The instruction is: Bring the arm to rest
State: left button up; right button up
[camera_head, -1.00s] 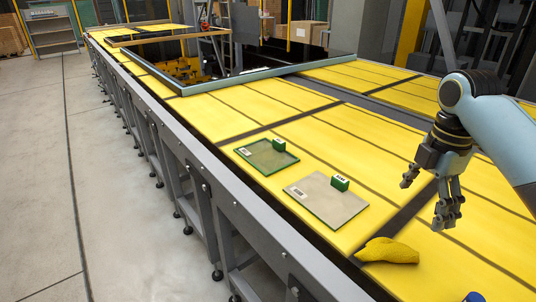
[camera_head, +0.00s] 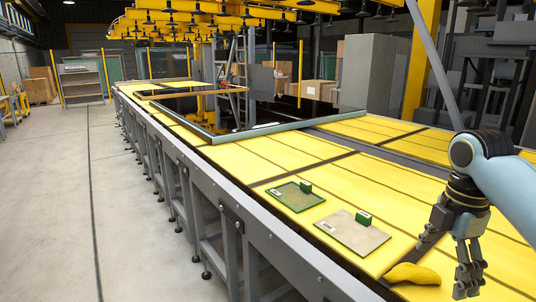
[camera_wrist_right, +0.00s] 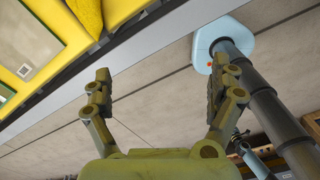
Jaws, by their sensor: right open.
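My right gripper (camera_head: 447,266) hangs from the light-blue right arm at the right side of the head view, with its fingers pointing down. Its fingers stand apart in the right wrist view (camera_wrist_right: 162,78), with nothing between them. In the head view it appears just right of a crumpled yellow item (camera_head: 412,273) on the table. The head view does not show my left gripper. In the right wrist view, a small dark end on a light-blue arm (camera_wrist_right: 240,143) looks like it, but its fingers are unclear.
A long yellow-topped table (camera_head: 300,158) on grey legs fills the middle. A green plate (camera_head: 290,197) and a greyish plate (camera_head: 350,234) lie on it, each with a small green block. A large dark framed panel (camera_head: 270,131) lies farther back. Bare floor (camera_head: 130,220) is left.

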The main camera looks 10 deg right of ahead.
jog(key=s+a+f+m+t, duration=0.1)
jog(key=s+a+f+m, duration=0.15)
jog(key=s+m, duration=0.2)
jog(key=s+a+f+m+t, duration=0.1)
jog(key=s+a+f+m, duration=0.1)
jog(key=s+a+m, duration=0.3)
jog(key=s+a+r+m+t, duration=0.25)
jog(key=s+m, duration=0.45)
jog(key=s, duration=0.5)
jog(key=s+d+f+g+b, duration=0.2)
jog(key=f+b, duration=1.1)
jog(key=f, duration=2.6)
pick_arm(q)
notch_tip(320, 180, down, 24)
jog(key=s+b, duration=0.1)
jog(key=b, duration=1)
jog(key=shift+s+f, duration=0.25)
jog(key=shift+s, duration=0.05)
pick_arm(e)
jog(key=s+d+f+g, duration=0.1)
jog(key=s+f, duration=0.8)
jog(key=f, duration=0.4)
jog(key=s+d+f, duration=0.1)
jog(key=s+f, duration=0.8)
jog(key=f, duration=0.5)
jog(key=shift+s+f+m+g+h, duration=0.15)
jog(key=shift+f+m+g+h, duration=0.1)
jog(key=shift+m+g+h, duration=0.15)
